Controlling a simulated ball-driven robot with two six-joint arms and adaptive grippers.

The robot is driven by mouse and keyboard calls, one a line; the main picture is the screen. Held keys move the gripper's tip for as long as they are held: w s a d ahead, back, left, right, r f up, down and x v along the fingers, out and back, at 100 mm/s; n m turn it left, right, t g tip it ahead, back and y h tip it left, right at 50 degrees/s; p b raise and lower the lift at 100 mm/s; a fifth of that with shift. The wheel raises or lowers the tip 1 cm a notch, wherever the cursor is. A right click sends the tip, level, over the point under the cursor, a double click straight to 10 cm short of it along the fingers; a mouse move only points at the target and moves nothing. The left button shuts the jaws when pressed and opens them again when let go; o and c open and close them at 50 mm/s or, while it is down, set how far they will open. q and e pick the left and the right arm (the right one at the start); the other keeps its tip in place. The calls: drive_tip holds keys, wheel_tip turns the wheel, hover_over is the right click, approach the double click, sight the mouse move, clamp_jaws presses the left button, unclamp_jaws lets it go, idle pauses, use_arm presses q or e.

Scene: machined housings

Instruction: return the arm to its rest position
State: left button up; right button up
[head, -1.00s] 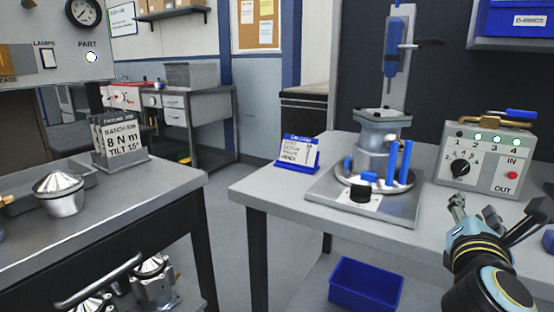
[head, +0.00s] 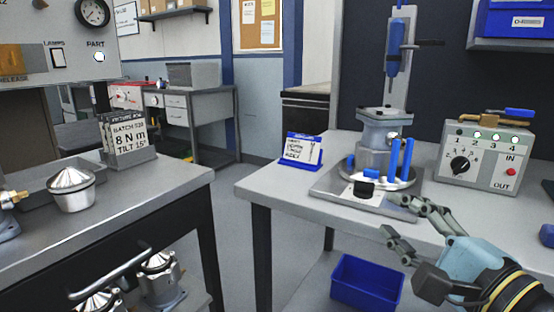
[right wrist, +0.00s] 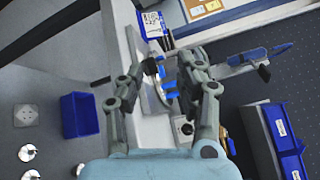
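My right gripper (head: 394,216) is open and empty in the head view, in front of the right bench's (head: 275,184) front edge. Its fingers point left and up towards the grey fixture plate (head: 330,185). In the right wrist view the gripper (right wrist: 160,62) shows two spread fingers with nothing held between them. On the plate stands a grey machined housing (head: 374,158) with blue pins around it, under a blue spindle tool (head: 391,62) on a stand. My left gripper is not in view.
A control box (head: 487,155) with a dial stands right of the fixture. A blue card holder (head: 302,150) stands left of it. A blue bin (head: 366,283) sits below the bench. A silver cone-topped part (head: 72,190) stands on the left bench. Open floor lies between benches.

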drive_tip(key=s+f+n+g+h, duration=0.1)
drive_tip(key=s+f+n+g, duration=0.8)
drive_tip(key=s+f+n, duration=0.3)
drive_tip(key=s+d+f+n+g+h, duration=0.3)
drive_tip(key=s+d+n+g+h, duration=0.3)
drive_tip(key=s+d, duration=0.45)
drive_tip(key=s+d+f, duration=0.1)
drive_tip(key=s+f, duration=0.1)
drive_tip(key=f, duration=1.2)
drive_tip(key=s+d+f, duration=0.1)
drive_tip(key=s+f, duration=0.1)
drive_tip(key=f, duration=1.2)
drive_tip(key=s+d+f+g, duration=0.1)
drive_tip(key=s+f, duration=1.3)
drive_tip(key=s, duration=0.4)
drive_tip(key=shift+g, duration=0.3)
